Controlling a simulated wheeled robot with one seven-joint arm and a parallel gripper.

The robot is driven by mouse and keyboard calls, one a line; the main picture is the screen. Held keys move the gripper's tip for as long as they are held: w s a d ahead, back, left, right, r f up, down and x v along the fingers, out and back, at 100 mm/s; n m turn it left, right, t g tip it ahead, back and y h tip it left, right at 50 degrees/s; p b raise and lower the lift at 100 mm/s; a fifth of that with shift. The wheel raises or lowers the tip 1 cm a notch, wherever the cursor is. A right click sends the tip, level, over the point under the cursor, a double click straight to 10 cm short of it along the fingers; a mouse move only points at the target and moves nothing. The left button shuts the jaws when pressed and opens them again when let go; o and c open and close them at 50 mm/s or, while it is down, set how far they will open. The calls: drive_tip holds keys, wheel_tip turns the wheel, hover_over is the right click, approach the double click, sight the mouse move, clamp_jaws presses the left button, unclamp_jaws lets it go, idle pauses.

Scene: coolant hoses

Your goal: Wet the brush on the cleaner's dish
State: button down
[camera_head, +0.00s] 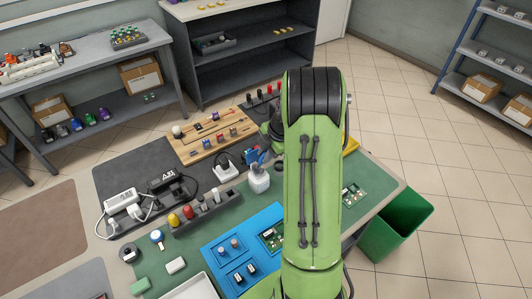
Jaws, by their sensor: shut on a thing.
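My gripper (264,157) shows only in part to the left of my green arm, which hides most of it. It is shut on what appears to be the brush, small and hard to make out. A white bottle (259,183), which looks like the cleaner with its dish on top, stands upright on the green mat just below the gripper. A small blue part (251,155) shows close above the bottle. I cannot tell whether the brush touches the dish.
A grey holder (208,214) with several knobbed tools stands left of the bottle. A blue tray (222,262) with small parts lies in front. A wooden board (198,150) lies farther back. A green bin (393,226) stands right of the bench.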

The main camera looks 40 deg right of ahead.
drive_tip(key=shift+f+b, duration=1)
drive_tip(key=shift+b, duration=0.2)
idle(1.9)
drive_tip(key=shift+r, duration=0.15)
drive_tip(key=shift+r+p, duration=2)
drive_tip(key=shift+r, duration=1.5)
drive_tip(key=shift+f, duration=0.15)
